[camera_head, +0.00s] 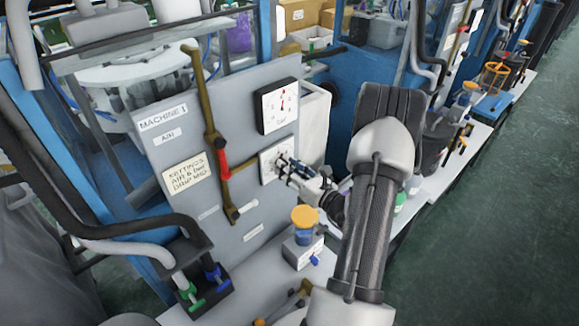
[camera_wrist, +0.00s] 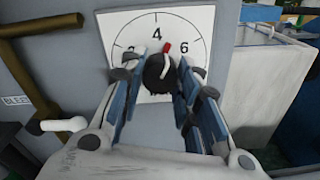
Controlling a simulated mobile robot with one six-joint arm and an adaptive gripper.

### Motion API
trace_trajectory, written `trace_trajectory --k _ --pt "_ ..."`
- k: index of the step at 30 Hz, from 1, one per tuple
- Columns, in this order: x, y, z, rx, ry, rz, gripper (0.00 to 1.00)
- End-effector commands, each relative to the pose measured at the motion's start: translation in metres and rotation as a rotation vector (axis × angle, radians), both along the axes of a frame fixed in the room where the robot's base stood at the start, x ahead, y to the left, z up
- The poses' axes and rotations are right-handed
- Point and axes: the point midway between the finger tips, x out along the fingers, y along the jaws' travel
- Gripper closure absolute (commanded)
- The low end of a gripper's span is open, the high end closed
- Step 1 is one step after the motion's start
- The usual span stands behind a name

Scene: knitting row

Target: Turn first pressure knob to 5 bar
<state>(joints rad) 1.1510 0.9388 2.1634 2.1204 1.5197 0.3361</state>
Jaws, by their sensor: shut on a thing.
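The first pressure knob is a black round knob (camera_wrist: 159,73) with a red pointer mark on a white square dial plate (camera_wrist: 203,22). The numbers 4 and 6 show on the dial; the red mark points up and slightly right, between 4 and 6. My gripper (camera_wrist: 162,76) has its fingers closed on both sides of the knob. In the camera_head view my gripper (camera_head: 284,168) reaches the lower dial plate (camera_head: 265,158) from the right; the knob is hidden there behind the fingers.
A gauge (camera_head: 278,105) with a red needle sits above the dial on the grey MACHINE 1 panel (camera_head: 235,120). A brown pipe with a red handle (camera_head: 221,160) runs left of the dial. A yellow-capped item (camera_head: 304,216) stands below my gripper. A white box (camera_wrist: 262,85) is at right.

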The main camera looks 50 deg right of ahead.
Motion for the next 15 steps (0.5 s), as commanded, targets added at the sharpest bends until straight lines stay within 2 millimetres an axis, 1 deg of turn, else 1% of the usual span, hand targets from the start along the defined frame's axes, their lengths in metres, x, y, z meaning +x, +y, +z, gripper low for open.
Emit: trace_trajectory --k 6,15 --pt "-0.0001 0.0 0.0002 0.053 -0.005 0.0 0.94" --pt "-0.0001 -0.0001 -0.0001 0.064 -0.007 0.001 0.94"
